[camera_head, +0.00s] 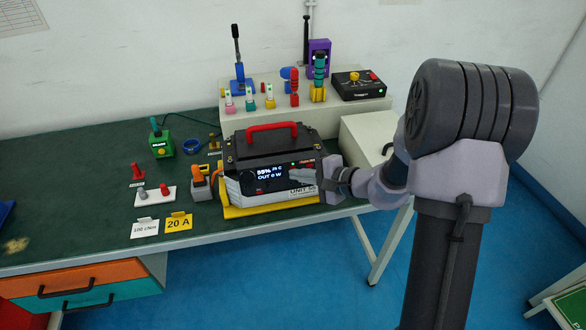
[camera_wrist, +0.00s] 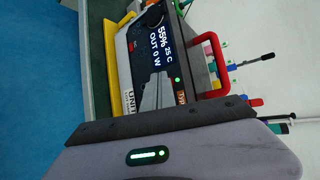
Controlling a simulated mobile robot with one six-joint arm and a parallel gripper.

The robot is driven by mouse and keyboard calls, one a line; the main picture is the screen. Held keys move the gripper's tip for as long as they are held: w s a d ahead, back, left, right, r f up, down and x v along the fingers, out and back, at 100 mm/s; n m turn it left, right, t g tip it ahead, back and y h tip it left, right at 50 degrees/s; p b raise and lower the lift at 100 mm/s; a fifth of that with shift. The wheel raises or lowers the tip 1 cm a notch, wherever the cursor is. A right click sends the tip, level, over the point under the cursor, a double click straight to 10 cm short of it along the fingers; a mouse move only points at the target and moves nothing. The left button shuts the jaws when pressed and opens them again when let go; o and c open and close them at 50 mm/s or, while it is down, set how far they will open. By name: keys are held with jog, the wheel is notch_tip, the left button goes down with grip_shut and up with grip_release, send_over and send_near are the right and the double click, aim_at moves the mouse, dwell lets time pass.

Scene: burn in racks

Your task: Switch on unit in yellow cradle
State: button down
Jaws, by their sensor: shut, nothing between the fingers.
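The unit (camera_head: 266,160) is a dark and white box with a red top handle (camera_head: 271,127). It sits upright in the yellow cradle (camera_head: 275,201) near the front edge of the bench. Its front screen is lit and reads about 55%, 25 C and OUT 0 W. My gripper (camera_head: 294,173) is shut and empty in front of the right part of the unit's front face. In the wrist view the unit (camera_wrist: 138,45) appears turned on its side, and the shut fingers (camera_wrist: 160,80) point at the front near the screen and a small green light (camera_wrist: 177,79). I cannot tell whether they touch.
An orange-topped plug (camera_head: 200,183) stands left of the unit, with a yellow 20 A card (camera_head: 178,221) in front. A green box (camera_head: 161,144) and a white plate (camera_head: 155,196) with knobs lie further left. A raised shelf (camera_head: 345,110) behind holds several coloured tools.

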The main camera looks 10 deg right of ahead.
jog(key=shift+s+f+b, duration=0.1)
jog(key=shift+s+b, duration=0.3)
jog(key=shift+b, duration=0.05)
jog(key=shift+s, duration=0.25)
jog(key=shift+s, duration=0.1)
jog(key=s+b, duration=0.3)
jog(key=s, duration=0.2)
jog(key=shift+s, duration=0.4)
